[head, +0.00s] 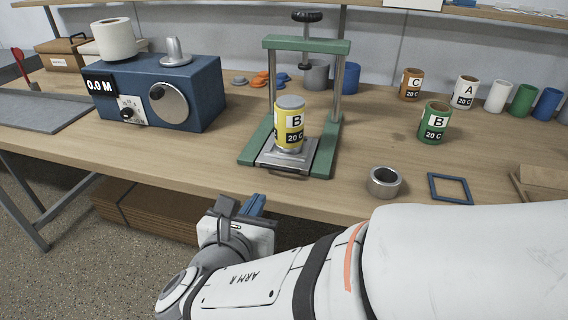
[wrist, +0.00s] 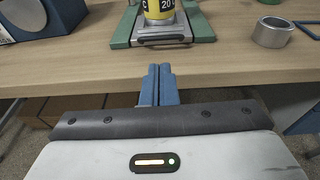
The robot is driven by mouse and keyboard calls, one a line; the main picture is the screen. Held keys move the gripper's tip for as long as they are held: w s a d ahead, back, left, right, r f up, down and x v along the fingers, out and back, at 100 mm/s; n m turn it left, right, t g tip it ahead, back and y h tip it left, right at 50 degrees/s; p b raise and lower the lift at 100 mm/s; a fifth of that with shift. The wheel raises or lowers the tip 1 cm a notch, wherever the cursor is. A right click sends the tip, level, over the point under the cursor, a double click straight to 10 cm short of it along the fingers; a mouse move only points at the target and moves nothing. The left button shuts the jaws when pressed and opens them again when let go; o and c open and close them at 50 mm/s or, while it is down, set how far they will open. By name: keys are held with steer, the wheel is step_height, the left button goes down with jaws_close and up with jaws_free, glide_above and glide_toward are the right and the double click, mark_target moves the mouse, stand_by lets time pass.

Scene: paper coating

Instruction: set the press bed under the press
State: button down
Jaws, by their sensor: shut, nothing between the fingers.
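The press (head: 334,90) is a green frame with metal posts and a black-knobbed screw on top, standing on the table. The press bed (head: 270,161) is a grey metal plate with a dark handle at its front, between the green base rails. In the wrist view, the bed (wrist: 163,42) and the can's lower part (wrist: 158,10) show at the top. My gripper (wrist: 157,70) is shut and empty, in front of the table edge, short of the bed handle.
A blue machine (head: 190,92) with a dial and a white roll stands left of the press. A metal ring (head: 384,182) and a blue square frame (head: 450,188) lie right of the press. A green can (head: 434,124) and other cans stand behind them. The table's front edge (head: 200,178) is clear.

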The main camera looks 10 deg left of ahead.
mark_target(277, 169)
steer(key=b+x, duration=0.2)
steer(key=x, duration=0.9)
